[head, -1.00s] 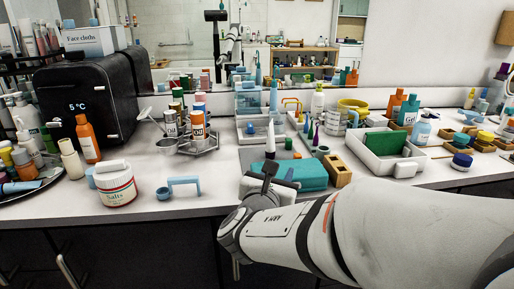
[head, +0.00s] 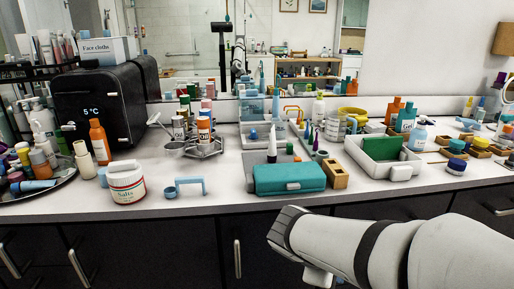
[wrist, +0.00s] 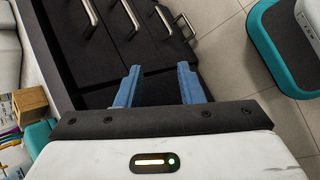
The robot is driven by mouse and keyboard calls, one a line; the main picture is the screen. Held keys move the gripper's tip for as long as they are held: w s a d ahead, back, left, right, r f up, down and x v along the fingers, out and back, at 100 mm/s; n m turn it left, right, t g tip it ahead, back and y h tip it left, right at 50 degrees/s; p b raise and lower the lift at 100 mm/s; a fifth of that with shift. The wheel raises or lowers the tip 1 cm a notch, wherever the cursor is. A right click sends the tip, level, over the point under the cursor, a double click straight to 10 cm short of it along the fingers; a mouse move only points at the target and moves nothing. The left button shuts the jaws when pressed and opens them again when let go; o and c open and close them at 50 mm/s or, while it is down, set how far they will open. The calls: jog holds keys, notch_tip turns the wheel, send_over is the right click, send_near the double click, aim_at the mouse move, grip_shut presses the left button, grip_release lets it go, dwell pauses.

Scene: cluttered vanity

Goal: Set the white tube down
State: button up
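A white tube (head: 272,143) stands upright on its dark cap, just behind the teal case (head: 290,178) on the vanity top. Nothing is holding it. My gripper (wrist: 160,84) is open in the wrist view, its two blue fingers apart with nothing between them. It hangs off the counter's front, over dark drawer fronts and the floor. In the head view my arm (head: 350,250) lies low in front of the counter, and the fingers are not seen. The tube is not seen in the wrist view.
A wooden block (head: 335,174) sits right of the teal case. A salts jar (head: 126,184) and a light blue holder (head: 184,187) stand to the left. A white tray (head: 362,160) with a green item is at right. Bare counter shows between the holder and the case.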

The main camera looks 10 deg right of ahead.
jog(key=s+a+f+m+g+y, duration=0.1)
jog(key=s+a+f+m+y, duration=0.1)
jog(key=s+a+m+y, duration=0.2)
jog(key=a+m+y, duration=0.3)
jog(key=m, duration=0.3)
jog(key=shift+a+f+m+g, duration=0.3)
jog(key=shift+a+m, duration=0.05)
jog(key=shift+m, duration=0.05)
